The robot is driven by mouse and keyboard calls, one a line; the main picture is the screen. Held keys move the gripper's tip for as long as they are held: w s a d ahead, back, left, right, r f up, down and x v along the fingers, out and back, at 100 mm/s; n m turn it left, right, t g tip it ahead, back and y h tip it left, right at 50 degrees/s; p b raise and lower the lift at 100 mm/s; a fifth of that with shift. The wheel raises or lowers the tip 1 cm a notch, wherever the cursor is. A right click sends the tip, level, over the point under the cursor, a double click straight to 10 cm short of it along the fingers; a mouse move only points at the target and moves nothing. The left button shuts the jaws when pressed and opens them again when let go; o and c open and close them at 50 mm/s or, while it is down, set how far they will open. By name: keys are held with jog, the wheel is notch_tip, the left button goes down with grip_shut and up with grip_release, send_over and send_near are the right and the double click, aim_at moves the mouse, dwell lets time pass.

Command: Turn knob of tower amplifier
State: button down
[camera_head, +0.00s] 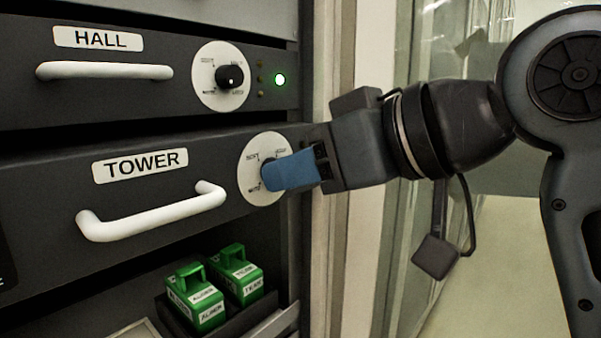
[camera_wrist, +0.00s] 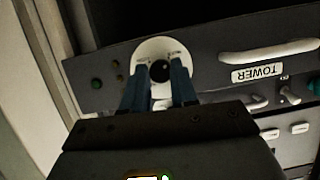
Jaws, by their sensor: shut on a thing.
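The tower amplifier (camera_head: 130,200) is a dark panel with a TOWER label and a white handle (camera_head: 150,215); its front is pulled out at a slant. Its knob is black on a round white dial (camera_head: 252,185) at the panel's right side. My gripper (camera_head: 272,174) has blue fingers and is shut on the knob, which they mostly hide in the head view. In the wrist view the knob (camera_wrist: 160,71) shows between the two fingers, with the white dial around it. The knob's pointer cannot be made out.
Above is the HALL amplifier (camera_head: 120,90) with its own black knob (camera_head: 230,77) and a lit green lamp (camera_head: 280,79). Green blocks (camera_head: 197,298) sit in a dark tray below. A pale cabinet post (camera_head: 318,250) stands just right of the panels.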

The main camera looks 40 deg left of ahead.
jog(key=shift+n, duration=0.3)
dwell(0.4)
jog(key=c, duration=0.9)
grip_release()
jog(key=shift+v, duration=3.85)
jog(key=shift+s, duration=0.15)
